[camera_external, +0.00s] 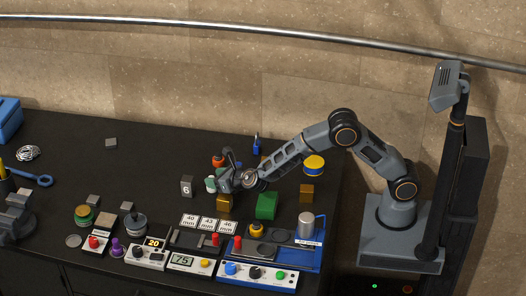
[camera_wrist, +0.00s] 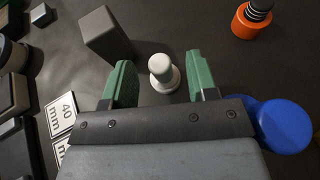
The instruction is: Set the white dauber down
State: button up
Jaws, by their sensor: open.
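The white dauber (camera_wrist: 163,72) stands upright on the dark table in the wrist view, its round base down and its knob up. My gripper (camera_wrist: 160,75) is open, with one green finger on each side of the dauber and a visible gap to both. In the external view my gripper (camera_external: 222,184) is low over the middle of the table. The dauber is small and partly hidden by the fingers there.
A grey block (camera_wrist: 105,35) stands just left of the fingers, and a blue round thing (camera_wrist: 285,127) is close on the right. An orange-based spring piece (camera_wrist: 252,18) is farther back. In the external view a green block (camera_external: 266,206) and several gauges are nearby.

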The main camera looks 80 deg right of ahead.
jog(key=shift+x, duration=1.1)
grip_shut()
